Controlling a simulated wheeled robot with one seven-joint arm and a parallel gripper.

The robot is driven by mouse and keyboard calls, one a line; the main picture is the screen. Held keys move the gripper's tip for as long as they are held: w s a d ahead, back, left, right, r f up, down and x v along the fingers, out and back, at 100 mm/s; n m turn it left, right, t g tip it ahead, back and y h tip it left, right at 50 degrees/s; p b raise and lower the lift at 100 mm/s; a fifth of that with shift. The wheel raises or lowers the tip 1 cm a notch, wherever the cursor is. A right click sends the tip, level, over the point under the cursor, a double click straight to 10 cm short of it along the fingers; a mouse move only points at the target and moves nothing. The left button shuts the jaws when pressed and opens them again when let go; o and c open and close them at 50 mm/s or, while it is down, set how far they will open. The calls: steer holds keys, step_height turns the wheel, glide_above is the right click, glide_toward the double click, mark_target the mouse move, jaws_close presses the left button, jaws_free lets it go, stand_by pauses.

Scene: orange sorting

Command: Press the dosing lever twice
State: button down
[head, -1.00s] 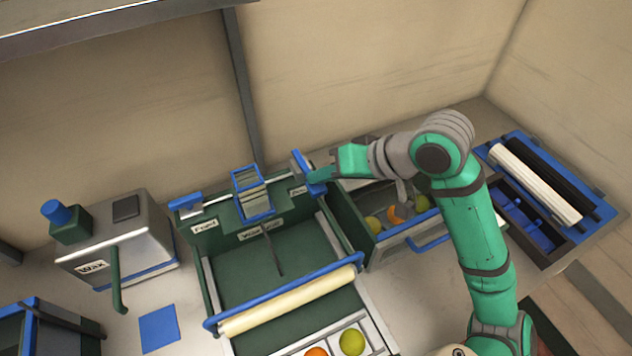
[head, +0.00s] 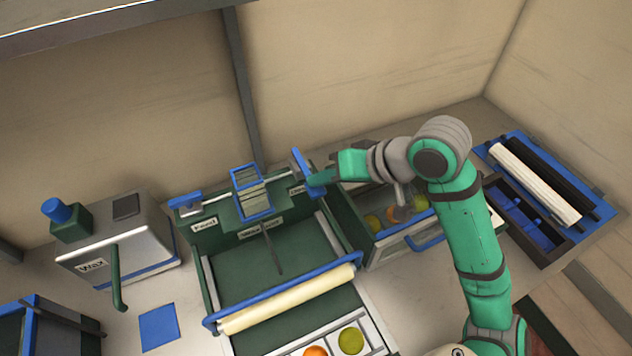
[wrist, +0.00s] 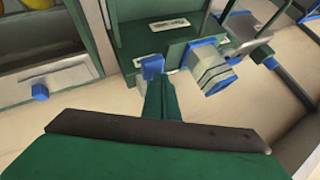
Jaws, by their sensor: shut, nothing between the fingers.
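The silver wax box (head: 115,240), labelled "Wax", stands at the left of the bench. A green lever (head: 117,280) hangs down its front; I take this for the dosing lever. It looks upright and nothing touches it. My gripper (head: 314,181) is shut and empty, well to the right of that lever, beside a blue upright plate (head: 301,164) at the right end of the sorter's rail. In the wrist view the closed green fingers (wrist: 162,92) reach toward a small blue block (wrist: 152,66); I cannot tell whether they touch it.
The green sorter (head: 240,245) with a cream roller (head: 288,299) fills the middle. A blue-framed gate (head: 252,192) stands on its rail. A bin of fruit (head: 350,222) is under my arm. A flat blue pad (head: 159,327) lies below the wax box. A roller tray (head: 540,190) is at right.

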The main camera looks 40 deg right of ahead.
steer(key=shift+w+f, duration=0.2)
steer(key=shift+f, duration=0.15)
stand_by(0.3)
steer(key=shift+s+d+f, duration=0.1)
steer(key=shift+s+f, duration=0.05)
steer(key=shift+s, duration=0.05)
steer(key=shift+f, duration=0.15)
stand_by(0.7)
steer(key=shift+w, duration=0.1)
steer(key=shift+w+r, duration=0.1)
steer(key=shift+r, duration=0.75)
steer(key=shift+s+r, duration=0.2)
steer(key=shift+r, duration=0.75)
steer(key=shift+r, duration=0.15)
steer(key=shift+w+r, duration=0.2)
steer(key=shift+r, duration=2.2)
